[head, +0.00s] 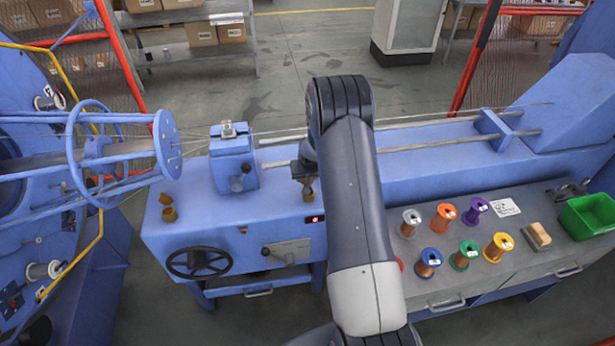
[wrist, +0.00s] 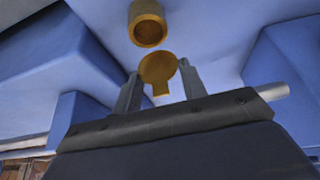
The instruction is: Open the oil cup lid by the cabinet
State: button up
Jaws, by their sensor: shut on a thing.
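My gripper (wrist: 159,76) is shut on a flat, round brass lid (wrist: 158,67) with a narrow tab. The brass oil cup (wrist: 147,26) shows just beyond the lid in the wrist view, its round mouth uncovered. The lid is off the mouth; whether a hinge still joins them I cannot tell. In the head view my gripper (head: 302,176) is partly hidden by my arm, over the blue machine bed. A small brass part of the oil cup (head: 308,193) shows just below it.
Another brass fitting (head: 168,205) stands at the bed's left end. A blue clamp block (head: 233,160) stands left of my gripper. The grey cabinet top (head: 480,275) at right holds several wire spools and a green bin (head: 588,218). A black handwheel (head: 197,262) is on the bed's front.

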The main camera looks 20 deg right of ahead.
jog(key=shift+g, duration=0.3)
dwell(0.5)
jog(key=o, duration=1)
jog(key=shift+r, duration=0.1)
jog(key=b+v, duration=0.3)
jog(key=v, duration=0.7)
jog(key=shift+s+d+r, duration=0.1)
jog(key=shift+r, duration=0.2)
jog(key=shift+p+x, duration=1.5)
jog(key=shift+x, duration=3.9)
